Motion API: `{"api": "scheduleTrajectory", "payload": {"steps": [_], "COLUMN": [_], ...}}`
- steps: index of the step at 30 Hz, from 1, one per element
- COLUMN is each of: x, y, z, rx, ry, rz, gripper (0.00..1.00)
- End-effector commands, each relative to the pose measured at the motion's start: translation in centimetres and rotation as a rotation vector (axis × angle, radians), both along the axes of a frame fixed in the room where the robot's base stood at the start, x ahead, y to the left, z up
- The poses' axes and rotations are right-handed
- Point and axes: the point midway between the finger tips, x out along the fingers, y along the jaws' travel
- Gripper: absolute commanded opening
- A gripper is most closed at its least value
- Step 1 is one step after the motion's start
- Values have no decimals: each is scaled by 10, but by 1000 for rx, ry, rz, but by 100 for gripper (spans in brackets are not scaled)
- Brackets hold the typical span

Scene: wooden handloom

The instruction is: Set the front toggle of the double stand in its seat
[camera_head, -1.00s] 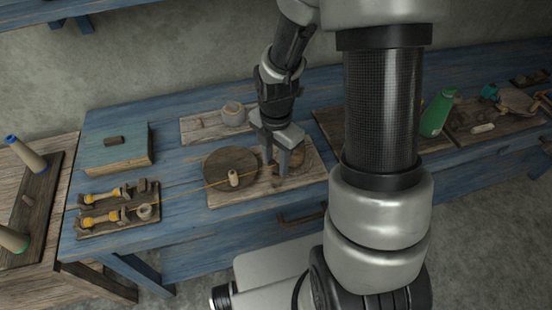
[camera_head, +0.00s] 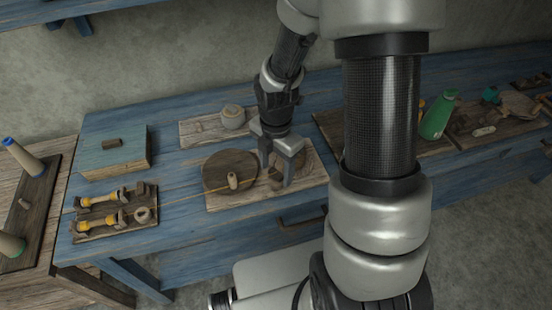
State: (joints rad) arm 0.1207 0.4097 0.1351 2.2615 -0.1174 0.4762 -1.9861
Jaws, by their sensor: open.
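The double stand (camera_head: 137,230) is a dark wooden board at the left front of the blue bench. It bears two yellow-wound pieces, a rear one (camera_head: 98,198) and a front one (camera_head: 97,222), with small wooden fittings. My gripper points down, open, over the right part of a pale board (camera_head: 222,202). Something small and brown shows low between the fingers; I cannot tell whether it is the toggle, or whether they touch it.
A dark round disc (camera_head: 226,165) and a small pale wooden peg (camera_head: 232,181) are left of my gripper. A pot (camera_head: 233,117) stands on a board behind. A blue-green box (camera_head: 112,155) is at the left, a green bottle (camera_head: 438,115) at the right.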

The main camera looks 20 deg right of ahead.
Motion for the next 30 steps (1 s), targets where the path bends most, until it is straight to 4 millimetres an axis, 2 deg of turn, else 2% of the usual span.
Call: {"api": "scheduleTrajectory", "payload": {"steps": [5,15,21,25,30], "x": [1,1,1,1,0], "y": [0,0,0,0,0], "z": [23,106,147,164,173], "rx": [0,-1,-1,-1,0], "ry": [-4,-6,-5,-3,-1], "rz": [-1,-1,-1,0,0], "gripper": [57,57,57,57,57]}}
